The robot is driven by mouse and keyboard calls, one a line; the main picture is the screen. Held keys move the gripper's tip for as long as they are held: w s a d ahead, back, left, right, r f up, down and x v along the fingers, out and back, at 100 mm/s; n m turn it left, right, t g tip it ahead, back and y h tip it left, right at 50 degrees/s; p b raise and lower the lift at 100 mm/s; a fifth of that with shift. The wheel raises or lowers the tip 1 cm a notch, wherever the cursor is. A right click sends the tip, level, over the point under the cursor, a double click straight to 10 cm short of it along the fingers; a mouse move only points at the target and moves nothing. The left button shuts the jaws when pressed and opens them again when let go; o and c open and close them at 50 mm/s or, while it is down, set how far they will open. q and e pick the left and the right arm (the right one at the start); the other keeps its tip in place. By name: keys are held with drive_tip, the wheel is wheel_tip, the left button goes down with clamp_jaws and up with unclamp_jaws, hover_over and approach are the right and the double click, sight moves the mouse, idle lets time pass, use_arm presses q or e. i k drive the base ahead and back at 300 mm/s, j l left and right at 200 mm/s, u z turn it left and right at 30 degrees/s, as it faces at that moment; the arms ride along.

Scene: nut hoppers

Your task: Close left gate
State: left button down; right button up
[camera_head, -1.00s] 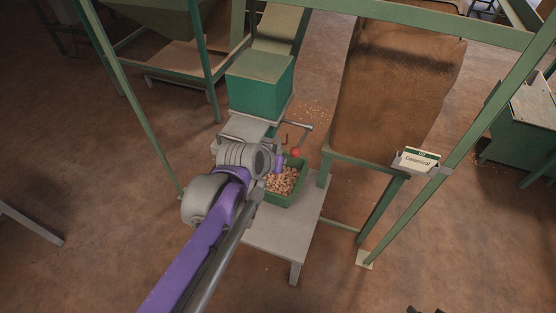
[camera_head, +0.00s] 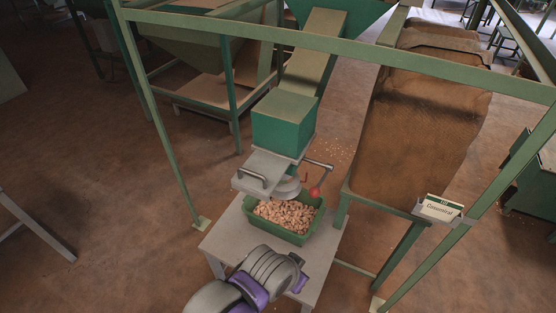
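A green hopper box (camera_head: 284,122) stands at the lower end of a sloping chute. Under it a flat grey plate (camera_head: 264,168) with a bar handle (camera_head: 251,177) sticks out toward the front left. I cannot tell how far the opening is covered. A green bin (camera_head: 290,238) full of nuts sits below on a grey table (camera_head: 228,240). My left gripper (camera_head: 300,283) is at the table's front edge, below the bin and apart from the plate; its fingers are mostly hidden behind my wrist. My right gripper is out of view.
A green frame (camera_head: 330,42) crosses above, with posts at left and right. A brown sloping bed (camera_head: 420,130) lies to the right, with a labelled sign (camera_head: 441,208) at its front. Floor at the left is open; some nuts lie scattered behind the lever.

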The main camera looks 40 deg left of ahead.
sight(259, 175)
drive_tip(key=u, duration=1.7)
